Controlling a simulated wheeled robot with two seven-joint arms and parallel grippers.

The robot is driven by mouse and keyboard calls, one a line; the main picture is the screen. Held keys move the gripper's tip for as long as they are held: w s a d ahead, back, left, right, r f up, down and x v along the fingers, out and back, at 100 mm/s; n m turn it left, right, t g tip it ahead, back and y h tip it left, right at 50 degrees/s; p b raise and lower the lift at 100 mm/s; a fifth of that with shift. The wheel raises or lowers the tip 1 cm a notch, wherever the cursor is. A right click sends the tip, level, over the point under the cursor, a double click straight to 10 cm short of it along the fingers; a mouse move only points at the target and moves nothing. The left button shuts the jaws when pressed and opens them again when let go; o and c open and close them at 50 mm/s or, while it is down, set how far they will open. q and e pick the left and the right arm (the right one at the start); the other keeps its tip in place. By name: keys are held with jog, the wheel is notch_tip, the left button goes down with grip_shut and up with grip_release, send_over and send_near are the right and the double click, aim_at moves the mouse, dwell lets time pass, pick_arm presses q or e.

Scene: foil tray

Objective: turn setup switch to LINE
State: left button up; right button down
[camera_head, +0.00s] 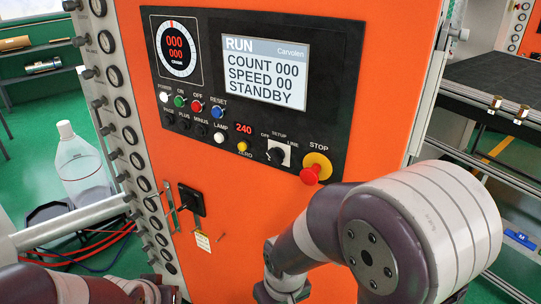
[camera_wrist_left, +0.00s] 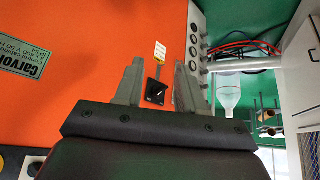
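The setup switch (camera_head: 278,153) is a small black knob on a white plate, low on the black control panel. OFF is printed at its left, SETUP above and LINE at its right. The knob seems turned toward the OFF side, but it is too small to be sure. My left gripper (camera_wrist_left: 158,64) is open and empty in the left wrist view, its fingers apart in front of the orange cabinet. In the head view, my left arm is at the lower left and my right arm at the lower right; the right gripper is out of frame.
A red STOP button (camera_head: 311,174) sticks out right of the setup switch, near my right arm. A yellow ZERO button (camera_head: 243,147) is at its left.

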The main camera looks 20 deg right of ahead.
pick_arm(q)
jog(key=w+d+r+t+h, duration=0.1)
jog(key=w+d+r+h, duration=0.1)
jog(key=d, duration=0.3)
jog(key=w+d+r+t+h, duration=0.1)
jog(key=w+d+r+h, duration=0.15)
jog(key=d, duration=0.25)
jog(key=n+t+h, duration=0.2)
jog(key=h, duration=0.6)
send_near(273, 162)
jog(key=p+x, duration=0.2)
jog(key=x, duration=0.2)
jog(key=p+x, duration=0.3)
jog(key=x, duration=0.1)
jog(key=shift+r+p, duration=0.2)
jog(key=shift+p, duration=0.1)
jog(key=shift+w+d+f, duration=0.1)
jog(key=shift+w+d, duration=0.25)
jog(key=shift+d, duration=0.15)
jog(key=shift+d, duration=0.1)
grip_shut()
